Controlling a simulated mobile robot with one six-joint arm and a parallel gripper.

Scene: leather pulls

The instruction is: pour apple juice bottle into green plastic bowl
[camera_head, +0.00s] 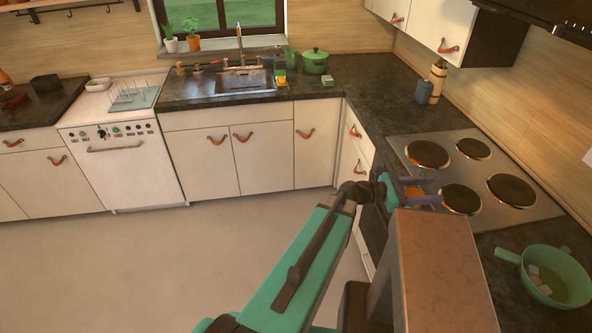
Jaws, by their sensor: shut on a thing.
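My gripper (428,190) is out over the left edge of the stove, its two purple fingers pointing right. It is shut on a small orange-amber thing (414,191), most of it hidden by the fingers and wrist. This is probably the apple juice bottle, but its shape, tilt and opening cannot be made out. A green bowl (573,264) with a handle stands on the dark counter at the lower right, in front of the stove. Several small pale pieces lie in it. My gripper is apart from the bowl, up and to the left of it.
The stove (480,158) has several round dark burners. A blue-grey bottle (423,92) and a tan bottle (437,80) stand behind it. A lidded green pot (315,61) is near the sink (235,84). The floor (180,260) at left is clear.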

